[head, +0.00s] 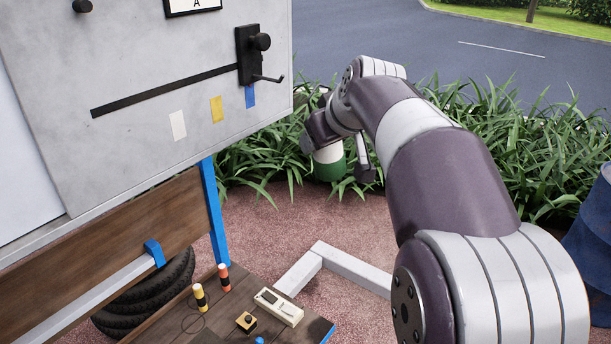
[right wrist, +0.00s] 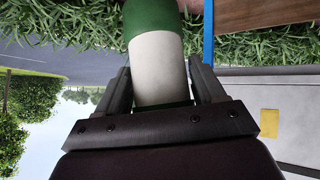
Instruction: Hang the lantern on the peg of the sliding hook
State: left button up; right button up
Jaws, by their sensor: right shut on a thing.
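The sliding hook (head: 246,58) is a black block with a round knob, at the right end of a dark slot (head: 165,92) in the grey panel. Its thin peg (head: 268,78) sticks out to the right at its lower end and is bare. The lantern, a white and green cylinder (head: 329,158), is below and right of the peg in the head view, apart from the panel. My right gripper (right wrist: 160,78) is shut on the lantern (right wrist: 158,55), with a finger on each side in the right wrist view. The lantern's handle cannot be made out. My left gripper is out of view.
White, yellow (head: 216,109) and blue (head: 250,97) marks sit below the slot. A black knob (head: 82,6) is at the panel's upper left. A wooden shelf (head: 175,322) below holds small items. Plants (head: 480,150) stand behind the arm.

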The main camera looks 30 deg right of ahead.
jog(key=shift+w+a+r+p, duration=1.1)
jog(key=shift+w+r, duration=0.1)
jog(key=shift+r, duration=0.05)
jog(key=w+a+f, duration=0.2)
jog(key=w, duration=0.3)
jog(key=shift+w+p, duration=0.2)
jog(key=shift+p, duration=0.2)
jog(key=shift+a+f, duration=0.1)
jog(key=o, duration=1.6)
